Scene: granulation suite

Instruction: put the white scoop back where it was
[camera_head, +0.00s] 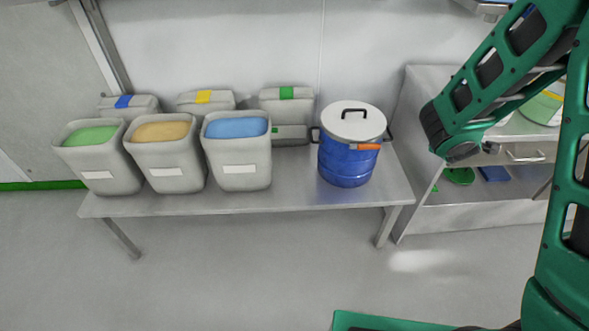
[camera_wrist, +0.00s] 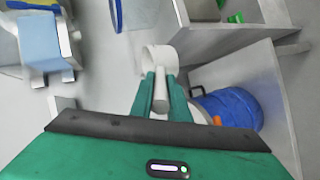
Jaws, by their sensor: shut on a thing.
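My gripper (camera_wrist: 162,97) is shut on the handle of the white scoop (camera_wrist: 159,59) in the wrist view. The scoop's round white bowl points away from my gripper, beyond the fingertips, and its inside is hidden. The scoop looks held clear of any surface. Neither the scoop nor my gripper shows in the head view, where only part of my arm is seen at the right. Three open grey bins stand on the steel table: one with green powder (camera_head: 92,136), one with tan powder (camera_head: 163,131), one with blue powder (camera_head: 236,127).
A blue drum (camera_head: 347,166) with a white lid (camera_head: 353,121) and an orange clasp stands at the table's right; it also shows in the wrist view (camera_wrist: 230,108). Lidded grey containers (camera_head: 285,101) stand behind the bins. A steel shelf unit (camera_head: 462,211) is at the right. The front floor is clear.

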